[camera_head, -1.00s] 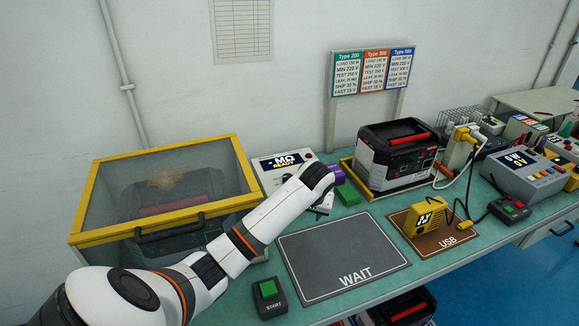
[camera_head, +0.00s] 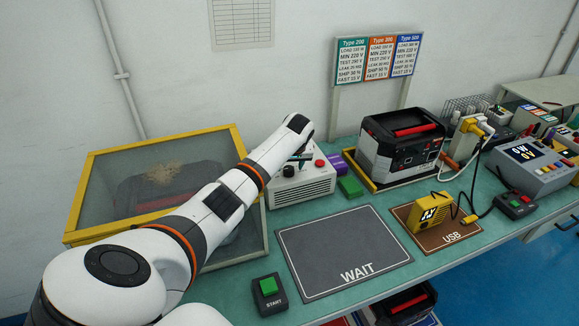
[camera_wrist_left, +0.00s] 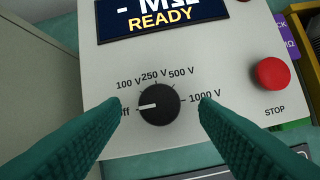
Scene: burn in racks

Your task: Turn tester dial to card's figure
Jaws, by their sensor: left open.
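The tester (camera_head: 300,188) is a pale box on the bench, partly hidden by my left arm in the head view. In the left wrist view its panel (camera_wrist_left: 225,60) shows a display (camera_wrist_left: 160,17) reading "- MΩ READY". The black dial (camera_wrist_left: 159,104) has a white mark pointing left, towards "Off"; 100, 250, 500 and 1000 V run around it. My left gripper (camera_wrist_left: 157,103) is open, its teal fingers on either side of the dial, apart from it. The type cards (camera_head: 378,58) stand behind the bench; their small test figures are hard to read surely. My right gripper is not in view.
A red STOP button (camera_wrist_left: 272,73) sits right of the dial. A yellow-framed clear-lidded box (camera_head: 160,155) stands left of the tester. A green block (camera_head: 350,186) and a black power unit (camera_head: 402,147) stand to its right. The grey WAIT mat (camera_head: 340,250) is bare.

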